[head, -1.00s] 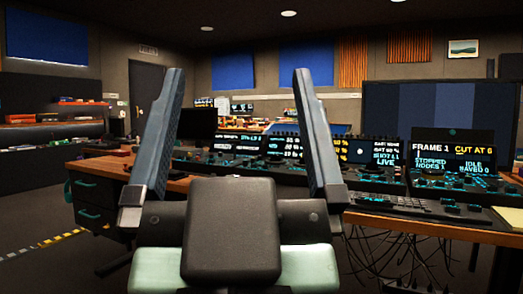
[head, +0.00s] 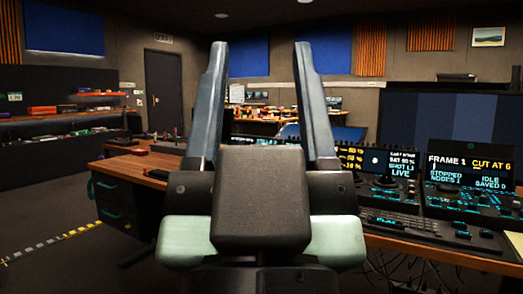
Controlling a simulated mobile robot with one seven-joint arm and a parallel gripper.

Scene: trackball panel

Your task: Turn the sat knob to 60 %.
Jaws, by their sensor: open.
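My gripper (head: 262,55) is open and empty in the middle of the head view, its two long fingers pointing up and apart. It stands in front of the desk and hides part of the panels. The trackball panels (head: 385,195) stand on the desk to the right of my gripper, with lit screens behind dark controls. One small screen (head: 402,163) shows a "SAT" line that seems to read 60 %, and "LIVE" below. The sat knob itself cannot be told apart at this size.
A wooden desk (head: 455,247) carries the panels, a keyboard (head: 398,222) and a screen reading "FRAME 1, CUT AT 6" (head: 470,172). Cables hang beneath it. A drawer unit (head: 125,207) stands left. The floor at far left is open, with a yellow-striped line (head: 50,241).

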